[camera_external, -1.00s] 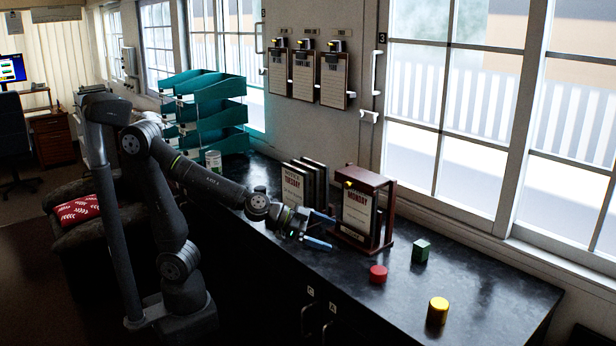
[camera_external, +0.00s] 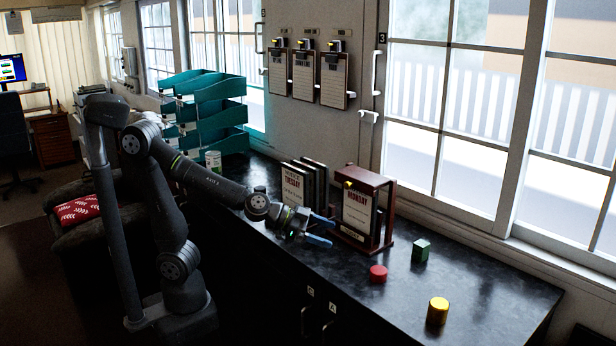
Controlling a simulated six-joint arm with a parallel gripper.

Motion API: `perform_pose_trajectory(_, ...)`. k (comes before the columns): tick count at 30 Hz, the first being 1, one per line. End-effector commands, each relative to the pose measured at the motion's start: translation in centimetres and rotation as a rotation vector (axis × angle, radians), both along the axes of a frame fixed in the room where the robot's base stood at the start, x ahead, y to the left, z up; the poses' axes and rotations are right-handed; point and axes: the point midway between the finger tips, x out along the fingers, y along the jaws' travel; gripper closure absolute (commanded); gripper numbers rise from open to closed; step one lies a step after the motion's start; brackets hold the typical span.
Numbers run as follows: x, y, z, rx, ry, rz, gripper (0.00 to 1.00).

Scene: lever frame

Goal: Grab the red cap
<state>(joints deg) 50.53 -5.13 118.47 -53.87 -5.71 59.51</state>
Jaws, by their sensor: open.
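The red cap (camera_external: 378,273) is a short red cylinder standing on the dark countertop, right of my gripper. My gripper (camera_external: 325,231) has blue fingertips spread apart, with nothing between them. It hovers over the counter in front of the wooden frame (camera_external: 376,181), to the left of the red cap and apart from it. Nothing hides the red cap.
A green block (camera_external: 421,251) stands behind and right of the cap, and a yellow cylinder (camera_external: 438,311) stands in front and right. The wooden frame holds a "Monday" card close to my gripper. Dark booklets (camera_external: 297,186) stand left of it. The counter (camera_external: 480,270) at right is mostly clear.

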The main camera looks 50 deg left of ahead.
Motion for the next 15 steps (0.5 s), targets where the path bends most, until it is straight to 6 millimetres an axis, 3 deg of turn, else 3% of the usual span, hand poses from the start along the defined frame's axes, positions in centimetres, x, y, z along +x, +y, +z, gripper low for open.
perform_pose_trajectory(5, 0.0, -0.1, 0.1, 0.000, 0.001, -0.004, 0.27)
perform_pose_trajectory(8, 0.2, -1.2, 0.6, 0.002, 0.012, -0.038, 0.27)
perform_pose_trajectory(15, 0.8, -7.4, 3.6, 0.080, 0.106, -0.264, 0.27)
